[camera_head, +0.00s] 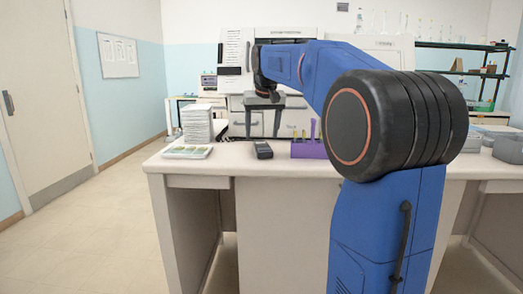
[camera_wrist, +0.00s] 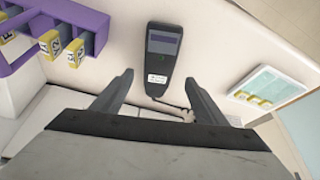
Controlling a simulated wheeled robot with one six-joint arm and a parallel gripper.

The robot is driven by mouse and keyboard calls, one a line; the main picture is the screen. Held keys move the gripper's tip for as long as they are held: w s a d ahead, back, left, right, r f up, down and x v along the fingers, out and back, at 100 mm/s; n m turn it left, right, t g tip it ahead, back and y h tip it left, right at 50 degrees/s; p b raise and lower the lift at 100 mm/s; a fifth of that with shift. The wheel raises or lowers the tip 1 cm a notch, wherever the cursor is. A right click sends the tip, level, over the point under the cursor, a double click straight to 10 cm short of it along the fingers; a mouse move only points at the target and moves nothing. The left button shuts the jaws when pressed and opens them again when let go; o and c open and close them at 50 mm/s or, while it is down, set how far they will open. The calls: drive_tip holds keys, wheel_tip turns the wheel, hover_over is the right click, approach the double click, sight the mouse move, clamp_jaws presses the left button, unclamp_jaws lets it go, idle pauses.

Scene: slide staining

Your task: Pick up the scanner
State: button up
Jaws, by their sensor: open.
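The scanner (camera_head: 263,150) is a small dark handheld device lying on the white desk, left of the purple rack in the head view. In the wrist view the scanner (camera_wrist: 162,52) lies upper middle, with a grey screen, a white label and a cord at its lower end. My gripper (camera_wrist: 158,88) is open and empty, its fingers pointing towards the scanner's label end, one to each side of it in the picture. In the head view my gripper (camera_head: 263,104) hangs above the desk, over the scanner's area. The gap between fingers and scanner is hard to judge.
A slide tray (camera_head: 187,152) and a white stack (camera_head: 198,124) are on the left. Bare desk (camera_head: 235,160) lies between tray and scanner.

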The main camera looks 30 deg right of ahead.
sight(261, 145)
drive_tip(key=shift+x, duration=2.65)
drive_tip(key=shift+s+d, duration=0.1)
drive_tip(key=c, duration=1.2)
drive_tip(key=shift+r, duration=0.15)
drive_tip(key=shift+c, duration=0.2)
